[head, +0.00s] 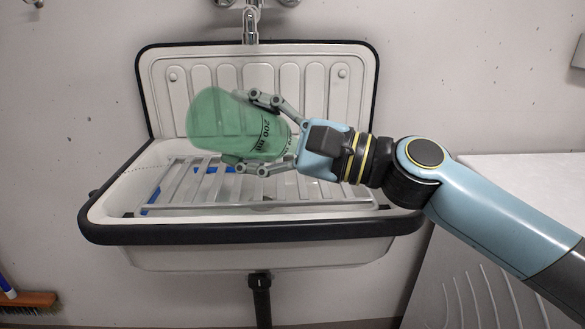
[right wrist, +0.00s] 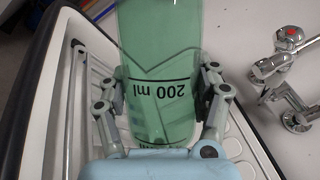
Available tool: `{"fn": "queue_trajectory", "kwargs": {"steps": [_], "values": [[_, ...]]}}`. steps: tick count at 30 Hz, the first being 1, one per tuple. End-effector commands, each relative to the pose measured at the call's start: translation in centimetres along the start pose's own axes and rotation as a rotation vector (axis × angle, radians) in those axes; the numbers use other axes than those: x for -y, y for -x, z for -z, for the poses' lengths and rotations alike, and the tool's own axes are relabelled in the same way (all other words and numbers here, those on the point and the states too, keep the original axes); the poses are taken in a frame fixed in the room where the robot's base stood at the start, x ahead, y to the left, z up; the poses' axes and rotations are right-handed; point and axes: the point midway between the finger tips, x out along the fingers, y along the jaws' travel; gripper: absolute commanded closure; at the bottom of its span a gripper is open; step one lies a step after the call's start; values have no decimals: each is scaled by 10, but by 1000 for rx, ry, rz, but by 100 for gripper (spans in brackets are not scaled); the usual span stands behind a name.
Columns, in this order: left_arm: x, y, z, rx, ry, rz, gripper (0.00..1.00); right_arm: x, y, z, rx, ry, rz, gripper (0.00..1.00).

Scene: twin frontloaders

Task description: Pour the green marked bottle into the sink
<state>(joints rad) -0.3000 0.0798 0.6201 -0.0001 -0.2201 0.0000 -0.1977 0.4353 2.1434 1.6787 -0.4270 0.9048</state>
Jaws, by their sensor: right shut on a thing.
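The green bottle (head: 222,124) carries a black "200 ml" mark and is tilted nearly on its side above the sink. My right gripper (head: 256,134) is shut on it, with a finger on each side. In the right wrist view the bottle (right wrist: 160,60) lies between the fingers of the gripper (right wrist: 160,95). The white sink (head: 190,257) with a dark rim is below the bottle. I cannot tell how much liquid is in the bottle. My left gripper is not in view.
A metal grid (head: 330,190) lies across the sink basin, with something blue (head: 152,197) under it. A chrome tap (head: 251,25) is on the wall above the sink; its fittings (right wrist: 290,65) show in the right wrist view. A white counter (head: 530,175) stands right. A brush (head: 28,299) is at lower left.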

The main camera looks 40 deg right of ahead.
Motion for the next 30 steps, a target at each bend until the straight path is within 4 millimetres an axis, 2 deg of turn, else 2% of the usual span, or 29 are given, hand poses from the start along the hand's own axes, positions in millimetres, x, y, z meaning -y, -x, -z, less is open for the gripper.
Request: {"fn": "queue_trajectory", "kwargs": {"steps": [30], "values": [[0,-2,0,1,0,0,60,12,1,2,7,-103,39,94]]}}
